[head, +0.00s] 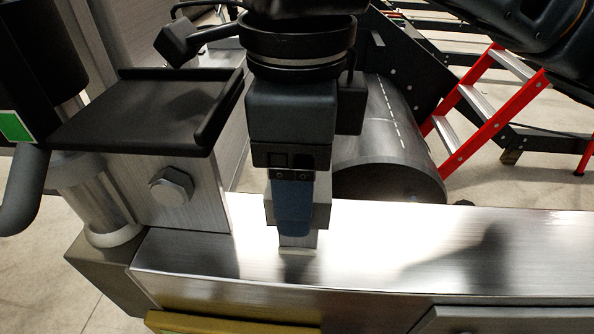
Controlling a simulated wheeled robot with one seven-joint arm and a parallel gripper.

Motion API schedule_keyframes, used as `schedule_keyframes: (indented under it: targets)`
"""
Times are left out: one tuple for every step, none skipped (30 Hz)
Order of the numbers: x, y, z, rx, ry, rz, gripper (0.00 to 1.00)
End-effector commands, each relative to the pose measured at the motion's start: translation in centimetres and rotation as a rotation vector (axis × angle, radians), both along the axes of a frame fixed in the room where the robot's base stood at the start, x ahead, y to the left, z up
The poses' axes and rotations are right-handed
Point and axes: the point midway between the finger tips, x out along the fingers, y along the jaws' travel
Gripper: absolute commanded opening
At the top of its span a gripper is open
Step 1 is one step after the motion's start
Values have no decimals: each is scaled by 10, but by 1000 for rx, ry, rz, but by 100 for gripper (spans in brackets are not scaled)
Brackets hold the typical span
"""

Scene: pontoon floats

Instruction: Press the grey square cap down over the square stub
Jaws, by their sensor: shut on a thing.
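My gripper (292,212) points down in the middle of the head view, with a blue finger facing the camera. It is shut on the grey square cap (323,215), whose sides show past the finger. The finger hides the middle of the cap. Directly below is a short, light metal piece, apparently the square stub (298,241), standing on the brushed metal beam (420,245). The cap appears lined up above the stub. I cannot tell how far it sits over it, or whether they touch.
A black tray-like plate (150,108) on a metal block with a hex bolt (171,187) stands close to the left. A dark cylinder (385,145) lies behind the beam. A red step ladder (490,105) stands at back right. The beam's right side is clear.

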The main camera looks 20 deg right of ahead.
Motion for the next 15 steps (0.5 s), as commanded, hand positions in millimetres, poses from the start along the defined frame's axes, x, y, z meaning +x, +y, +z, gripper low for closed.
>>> schedule_keyframes:
  targets:
    - [0, 0, -2, 0, 0, 0, 34]
    - [0, 0, -3, 0, 0, 0, 34]
    - [0, 0, -4, 0, 0, 0, 34]
    - [0, 0, -4, 0, 0, 0, 34]
    - [0, 0, -5, 0, 0, 0, 34]
    - [0, 0, -6, 0, 0, 0, 34]
    - [0, 0, -7, 0, 0, 0, 34]
    - [0, 0, -7, 0, 0, 0, 34]
    - [0, 0, -8, 0, 0, 0, 34]
    - [0, 0, -9, 0, 0, 0, 34]
    - [0, 0, -10, 0, 0, 0, 34]
    - [0, 0, -11, 0, 0, 0, 34]
    - [0, 0, -11, 0, 0, 0, 34]
    - [0, 0, -10, 0, 0, 0, 34]
    - [0, 0, -10, 0, 0, 0, 34]
